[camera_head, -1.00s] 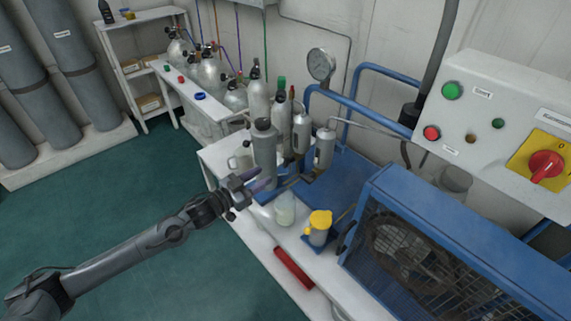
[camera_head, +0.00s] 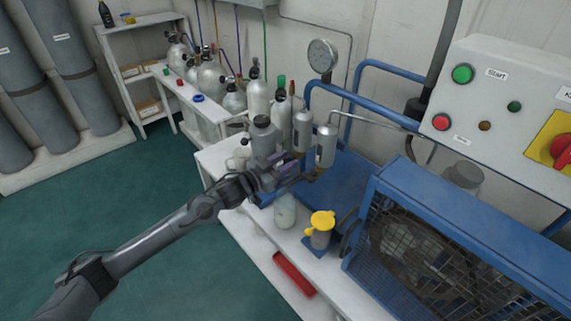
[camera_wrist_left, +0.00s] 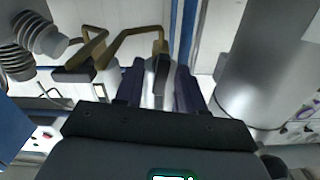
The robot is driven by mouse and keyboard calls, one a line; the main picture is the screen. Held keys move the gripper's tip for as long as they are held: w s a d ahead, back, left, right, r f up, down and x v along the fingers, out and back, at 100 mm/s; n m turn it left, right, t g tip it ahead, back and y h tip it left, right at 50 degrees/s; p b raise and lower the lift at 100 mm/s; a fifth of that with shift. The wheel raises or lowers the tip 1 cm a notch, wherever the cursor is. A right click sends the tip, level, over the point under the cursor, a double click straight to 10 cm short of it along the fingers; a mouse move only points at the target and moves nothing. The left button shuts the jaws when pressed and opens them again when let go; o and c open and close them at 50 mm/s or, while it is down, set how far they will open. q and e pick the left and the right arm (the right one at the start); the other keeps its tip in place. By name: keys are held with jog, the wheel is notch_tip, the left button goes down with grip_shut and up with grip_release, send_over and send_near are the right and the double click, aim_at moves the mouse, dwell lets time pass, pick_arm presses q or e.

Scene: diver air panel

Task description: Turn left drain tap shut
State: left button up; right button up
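My left gripper (camera_head: 285,165) is beside the silver filter cylinders (camera_head: 326,146) on the white bench. In the left wrist view its two dark fingers (camera_wrist_left: 160,88) are apart, one on each side of a dark tap lever (camera_wrist_left: 161,72) on the end of a brass pipe (camera_wrist_left: 135,34). Narrow gaps seem to show between lever and fingers; contact is not clear. A second dark tap lever (camera_wrist_left: 74,74) on a bent brass pipe is to the left, outside the fingers. I cannot tell from the picture which is the left drain tap. My right gripper is not in view.
A grey bottle (camera_head: 264,138) stands close behind the gripper. The blue caged compressor (camera_head: 440,240) is at the right.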

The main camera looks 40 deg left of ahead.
pick_arm(q)
jog(key=shift+w, duration=0.15)
grip_shut()
dwell(0.4)
